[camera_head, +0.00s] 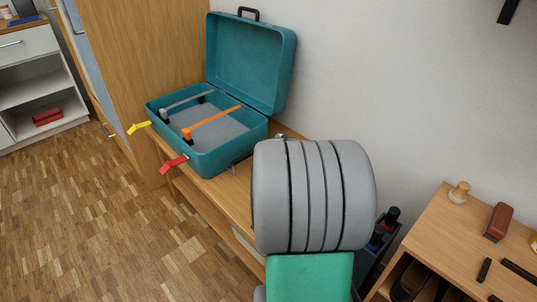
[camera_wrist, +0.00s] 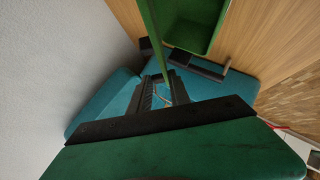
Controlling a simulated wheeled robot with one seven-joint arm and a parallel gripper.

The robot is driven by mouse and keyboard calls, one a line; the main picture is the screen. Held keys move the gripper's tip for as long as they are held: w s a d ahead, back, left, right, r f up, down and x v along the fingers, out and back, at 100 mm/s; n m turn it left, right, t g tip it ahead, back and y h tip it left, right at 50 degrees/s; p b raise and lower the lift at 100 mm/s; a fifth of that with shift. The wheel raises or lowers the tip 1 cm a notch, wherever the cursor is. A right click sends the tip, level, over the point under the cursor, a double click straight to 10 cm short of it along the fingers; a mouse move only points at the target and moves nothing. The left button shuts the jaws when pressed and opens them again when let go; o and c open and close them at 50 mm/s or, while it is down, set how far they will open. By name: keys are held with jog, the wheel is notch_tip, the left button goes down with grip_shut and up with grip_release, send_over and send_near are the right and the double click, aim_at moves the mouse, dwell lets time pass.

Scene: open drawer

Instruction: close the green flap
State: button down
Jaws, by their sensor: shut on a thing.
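The green flap (camera_wrist: 152,35) shows in the wrist view as a narrow green panel seen nearly edge-on, standing beside an open green box (camera_wrist: 190,22). My gripper (camera_wrist: 163,80) is shut on the near end of the flap, which runs in between the dark fingertips. The box's inside shows at the top of the wrist view, to the right of the flap. In the head view my grey and green arm hides the flap, the box and my gripper.
An open teal suitcase (camera_head: 205,165) stands on the wooden bench, lid up against the wall, with yellow (camera_head: 138,128) and red (camera_head: 174,163) latches. A wooden table (camera_head: 455,235) with small objects is at the right. The parquet floor (camera_head: 120,225) at left is clear.

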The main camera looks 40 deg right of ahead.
jog(key=a+f+b, duration=0.3)
jog(key=a+f, duration=0.1)
jog(key=f, duration=0.1)
jog(key=shift+w+a+h, duration=0.15)
jog(key=shift+h, duration=0.15)
jog(key=shift+f, duration=0.15)
dwell(0.4)
jog(key=c, duration=1.5)
grip_release()
jog(key=shift+o, duration=0.9)
jog(key=shift+r, duration=0.2)
jog(key=shift+r, duration=0.1)
